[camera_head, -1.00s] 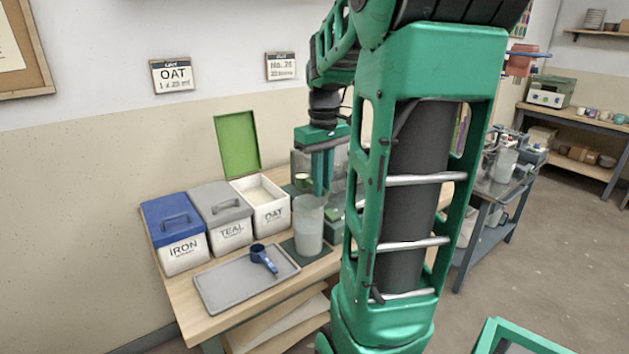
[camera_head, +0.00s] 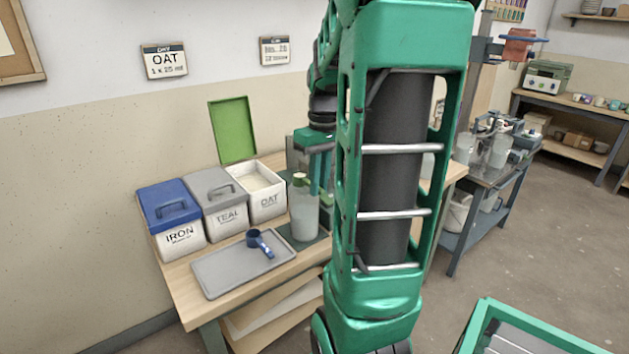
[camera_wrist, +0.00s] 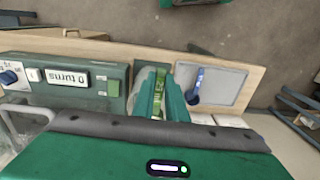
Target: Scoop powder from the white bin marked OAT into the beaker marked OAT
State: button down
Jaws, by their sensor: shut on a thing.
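The white OAT bin (camera_head: 266,204) stands open on the bench, its green lid (camera_head: 232,130) raised behind it. Pale powder (camera_head: 255,180) shows inside. The clear beaker (camera_head: 304,218) stands to its right on a dark mat; I cannot read a mark on it. My gripper (camera_head: 318,185) points down, shut on a green scoop (camera_head: 300,179), whose cup is at the beaker's mouth as pictured. Whether it is over or behind the rim I cannot tell. The scoop's contents are unclear.
A blue scoop (camera_head: 259,242) lies on a grey tray (camera_head: 225,272) in front. Closed IRON (camera_head: 178,237) and TEAL (camera_head: 226,216) bins stand left of OAT. A green device reading "0 turns" (camera_wrist: 68,78) is beside the beaker. A wall card (camera_head: 164,60) reads OAT, 1 x 25 ml.

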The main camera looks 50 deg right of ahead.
jog(key=y, duration=0.3)
jog(key=d+t+y, duration=0.1)
jog(key=y, duration=0.1)
jog(key=shift+s+d+r+y, duration=0.1)
jog(key=shift+s+r+y, duration=0.1)
jog(key=shift+y, duration=0.2)
dwell(0.4)
jog(key=shift+a, duration=0.2)
dwell(0.7)
jog(key=shift+a, duration=0.25)
jog(key=shift+s+d+f+t+y, duration=0.15)
jog(key=shift+t+y, duration=0.25)
jog(key=shift+y, duration=0.6)
jog(key=shift+d+r+t+y, duration=0.2)
jog(key=shift+t+y, duration=0.1)
jog(key=shift+y, duration=0.5)
dwell(0.4)
